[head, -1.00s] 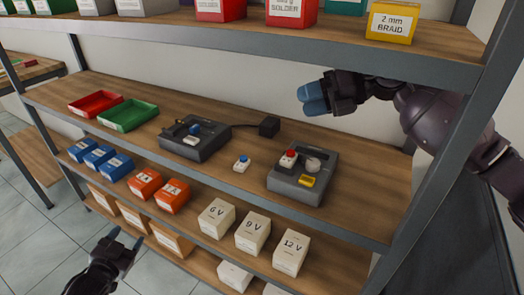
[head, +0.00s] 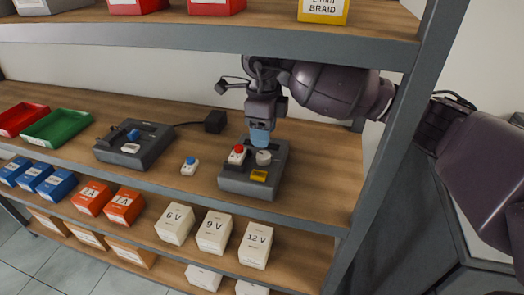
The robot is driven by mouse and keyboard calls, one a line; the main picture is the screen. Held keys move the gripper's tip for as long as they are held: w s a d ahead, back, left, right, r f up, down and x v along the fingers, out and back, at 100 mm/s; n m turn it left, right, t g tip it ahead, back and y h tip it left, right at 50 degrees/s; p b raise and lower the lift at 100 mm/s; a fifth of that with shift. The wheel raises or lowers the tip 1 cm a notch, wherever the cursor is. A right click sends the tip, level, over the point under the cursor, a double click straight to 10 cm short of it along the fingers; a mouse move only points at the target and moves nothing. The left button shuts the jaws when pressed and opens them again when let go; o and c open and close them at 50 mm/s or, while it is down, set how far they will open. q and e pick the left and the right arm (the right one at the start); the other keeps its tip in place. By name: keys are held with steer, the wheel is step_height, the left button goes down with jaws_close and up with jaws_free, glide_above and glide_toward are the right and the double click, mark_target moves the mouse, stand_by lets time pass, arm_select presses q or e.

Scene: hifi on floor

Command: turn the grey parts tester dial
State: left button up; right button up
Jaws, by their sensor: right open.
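The parts tester (head: 252,182) is a dark grey box on the middle shelf. On its top are a grey dial (head: 263,157), a red button on a pale base (head: 237,154) and a yellow patch (head: 258,175). My right gripper (head: 260,137) points down just behind and above the dial. Its blue fingertips partly overlap the tester's back edge in the head view. The gripper is open and holds nothing that I can see. Whether a fingertip touches the dial, I cannot tell. My left gripper is out of view.
A second dark device (head: 135,145) with a blue knob stands left, cabled to a black block (head: 215,122). A small blue-button box (head: 190,166) sits between. The upper shelf (head: 220,36) and right post (head: 385,150) frame my right arm.

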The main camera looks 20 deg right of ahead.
mark_target(264, 154)
steer(key=shift+f, duration=3.2)
steer(key=c, duration=0.7)
steer(key=shift+o, duration=0.2)
steer(key=shift+r+m+p, duration=0.25)
steer(key=shift+m+p, duration=0.25)
steer(key=shift+m, duration=0.5)
steer(key=shift+m+p, duration=0.75)
steer(key=shift+m, duration=0.45)
steer(key=shift+m+p, duration=0.6)
steer(key=shift+m, duration=0.5)
steer(key=shift+f+m+p, duration=0.1)
steer(key=shift+m+p, duration=0.2)
steer(key=shift+m, duration=0.3)
steer(key=shift+f+m, duration=0.1)
steer(key=shift+m, duration=0.5)
